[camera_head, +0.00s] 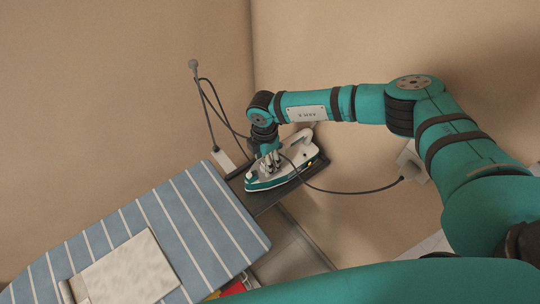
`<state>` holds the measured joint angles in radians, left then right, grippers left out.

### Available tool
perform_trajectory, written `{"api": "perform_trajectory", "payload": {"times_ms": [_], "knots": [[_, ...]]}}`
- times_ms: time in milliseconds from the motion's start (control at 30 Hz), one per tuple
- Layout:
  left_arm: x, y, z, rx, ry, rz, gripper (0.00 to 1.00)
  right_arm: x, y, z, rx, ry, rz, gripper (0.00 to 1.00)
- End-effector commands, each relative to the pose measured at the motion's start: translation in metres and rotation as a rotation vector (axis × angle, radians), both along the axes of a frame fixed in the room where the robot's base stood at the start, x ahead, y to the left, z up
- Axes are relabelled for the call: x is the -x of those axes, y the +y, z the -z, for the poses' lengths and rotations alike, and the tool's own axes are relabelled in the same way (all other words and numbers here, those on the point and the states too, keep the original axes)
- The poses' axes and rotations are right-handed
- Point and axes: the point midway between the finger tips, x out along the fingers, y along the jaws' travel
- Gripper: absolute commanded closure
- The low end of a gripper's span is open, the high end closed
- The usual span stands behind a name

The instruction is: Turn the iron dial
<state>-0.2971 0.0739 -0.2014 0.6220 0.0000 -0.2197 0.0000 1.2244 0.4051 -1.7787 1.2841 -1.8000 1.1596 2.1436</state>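A white and teal iron (284,172) stands on the dark rest (254,200) at the far end of the ironing board. My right gripper (268,163) comes down over the iron's top from the arm that enters from the right. Its fingers are at or just above the iron's body. They are too small and partly hidden to tell whether they are open or touching. The dial itself cannot be made out. A small yellow-green spot shows near the iron's right end. My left gripper is not in view.
The blue striped ironing board (207,215) fills the lower left, with a folded cream cloth (125,272) on it. A dark cord (345,192) runs from the iron to a white wall socket (411,160). Beige walls meet close behind the iron.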

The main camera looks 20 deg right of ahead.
Motion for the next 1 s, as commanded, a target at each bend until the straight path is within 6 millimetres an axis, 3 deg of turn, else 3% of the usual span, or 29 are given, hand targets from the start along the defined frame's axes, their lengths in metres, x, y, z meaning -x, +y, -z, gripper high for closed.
{"api": "perform_trajectory", "payload": {"times_ms": [133, 433, 833, 1000], "knots": [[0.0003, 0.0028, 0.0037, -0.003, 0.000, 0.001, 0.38, 0.0073, 0.0050, 0.0111, -0.001, 0.001, -0.001, 0.48], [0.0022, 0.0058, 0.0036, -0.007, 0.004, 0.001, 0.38, 0.0084, 0.0057, 0.0121, -0.001, 0.000, 0.000, 0.48], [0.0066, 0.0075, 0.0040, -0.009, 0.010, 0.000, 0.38, 0.0080, 0.0050, 0.0121, 0.000, 0.000, 0.000, 1.00], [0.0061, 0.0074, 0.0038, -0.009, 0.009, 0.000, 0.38, 0.0079, 0.0048, 0.0120, 0.001, 0.000, 0.006, 1.00]]}}
